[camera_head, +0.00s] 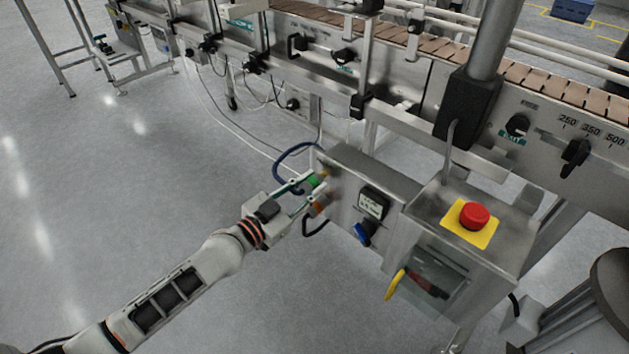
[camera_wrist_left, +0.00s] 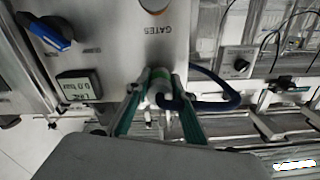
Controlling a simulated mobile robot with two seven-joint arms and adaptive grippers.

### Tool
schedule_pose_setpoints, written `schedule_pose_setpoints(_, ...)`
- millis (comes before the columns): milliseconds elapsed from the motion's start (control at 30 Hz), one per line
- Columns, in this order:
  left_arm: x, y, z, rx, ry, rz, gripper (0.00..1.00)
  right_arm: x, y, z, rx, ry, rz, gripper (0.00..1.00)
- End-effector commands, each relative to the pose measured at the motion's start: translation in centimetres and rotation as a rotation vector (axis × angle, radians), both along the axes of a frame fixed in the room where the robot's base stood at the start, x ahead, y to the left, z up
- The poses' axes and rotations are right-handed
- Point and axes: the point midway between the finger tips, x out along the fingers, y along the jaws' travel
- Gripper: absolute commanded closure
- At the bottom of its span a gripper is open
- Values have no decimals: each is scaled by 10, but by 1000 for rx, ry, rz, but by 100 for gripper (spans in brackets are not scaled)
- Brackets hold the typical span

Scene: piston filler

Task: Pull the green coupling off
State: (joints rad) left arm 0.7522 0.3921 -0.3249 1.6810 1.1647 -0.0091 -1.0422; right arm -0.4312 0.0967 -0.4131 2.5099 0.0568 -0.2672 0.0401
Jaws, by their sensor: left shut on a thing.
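The green coupling (camera_head: 313,181) is at the left end of the steel control box (camera_head: 345,165), with a dark blue hose (camera_head: 283,165) curving from it. My left gripper (camera_head: 316,187) reaches in from the lower left and is shut on the coupling. In the left wrist view the green coupling (camera_wrist_left: 160,86) sits between the two fingers (camera_wrist_left: 162,92), against the panel marked GATES (camera_wrist_left: 165,45). The hose (camera_wrist_left: 225,102) loops off to the right there. The fingers partly hide the coupling in the head view. My right gripper is not in view.
A pressure display (camera_wrist_left: 80,85) reads 0.0 bar, near a blue knob (camera_head: 362,234). A red stop button (camera_head: 474,215) on a yellow plate tops the box. An orange part (camera_head: 321,204) lies just below the coupling. The conveyor (camera_head: 440,48) runs behind.

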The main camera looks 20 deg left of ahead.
Motion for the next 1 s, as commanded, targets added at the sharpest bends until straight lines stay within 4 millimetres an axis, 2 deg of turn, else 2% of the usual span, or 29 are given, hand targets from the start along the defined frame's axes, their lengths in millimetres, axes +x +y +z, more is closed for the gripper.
schedule_pose_setpoints(133,-15,6,1,2,1,-2,100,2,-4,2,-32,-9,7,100)
schedule_pose_setpoints(433,-18,6,-2,1,3,-2,100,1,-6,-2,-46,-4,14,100)
schedule_pose_setpoints(467,-18,6,-2,1,3,-2,73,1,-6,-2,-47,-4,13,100)
schedule_pose_setpoints(500,-18,6,-2,1,3,-2,62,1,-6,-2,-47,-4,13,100)
schedule_pose_setpoints(533,-18,5,-2,1,3,-2,61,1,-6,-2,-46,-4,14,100)
schedule_pose_setpoints(867,-18,6,-1,1,1,-2,61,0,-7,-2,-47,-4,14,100)
schedule_pose_setpoints(1000,-28,10,-2,2,4,-2,61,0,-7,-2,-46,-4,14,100)
